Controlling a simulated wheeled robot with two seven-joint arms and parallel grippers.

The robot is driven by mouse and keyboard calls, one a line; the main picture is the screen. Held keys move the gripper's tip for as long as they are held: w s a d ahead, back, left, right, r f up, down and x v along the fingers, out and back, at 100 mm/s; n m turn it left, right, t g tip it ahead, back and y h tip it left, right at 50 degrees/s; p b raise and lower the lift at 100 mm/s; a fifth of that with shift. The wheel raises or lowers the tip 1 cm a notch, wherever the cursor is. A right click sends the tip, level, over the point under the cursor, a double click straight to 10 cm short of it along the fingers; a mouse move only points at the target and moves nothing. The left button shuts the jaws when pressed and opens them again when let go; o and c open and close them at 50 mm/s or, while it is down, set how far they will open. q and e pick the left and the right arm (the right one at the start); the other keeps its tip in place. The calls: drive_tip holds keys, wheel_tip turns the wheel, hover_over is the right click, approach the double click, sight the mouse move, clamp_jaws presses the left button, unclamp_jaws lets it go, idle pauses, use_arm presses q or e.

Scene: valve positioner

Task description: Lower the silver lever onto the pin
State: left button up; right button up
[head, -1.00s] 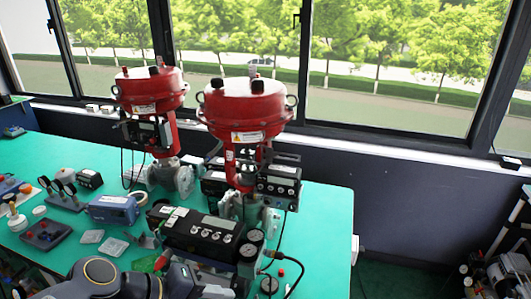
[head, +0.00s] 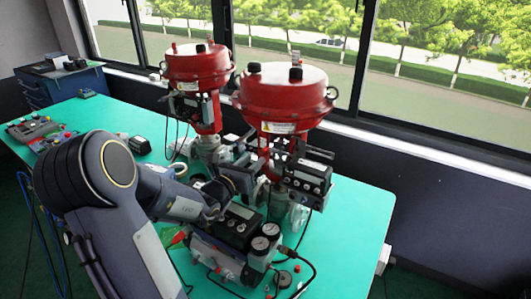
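The front red valve actuator (head: 286,97) stands on the green table with a black positioner (head: 308,178) fixed at its right side. A thin grey bar (head: 318,154), possibly the silver lever, shows just above that positioner; the pin is too small to make out. My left gripper (head: 238,172) is at the left of the front valve's stem, above a second black positioner unit (head: 236,225) with two round gauges. My forearm partly hides it, and its fingers are too dark and small to tell open from shut. My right gripper is out of view.
A second red valve (head: 197,64) stands behind at the left. Black cables curl near the table's front edge. The green table (head: 355,215) is clear at the right. A control box (head: 38,130) and a blue cabinet (head: 65,85) are at the far left.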

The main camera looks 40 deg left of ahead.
use_arm(q)
drive_tip(key=w, duration=0.5)
drive_tip(key=shift+a+p, duration=0.3)
drive_tip(key=shift+p, duration=0.05)
clamp_jaws()
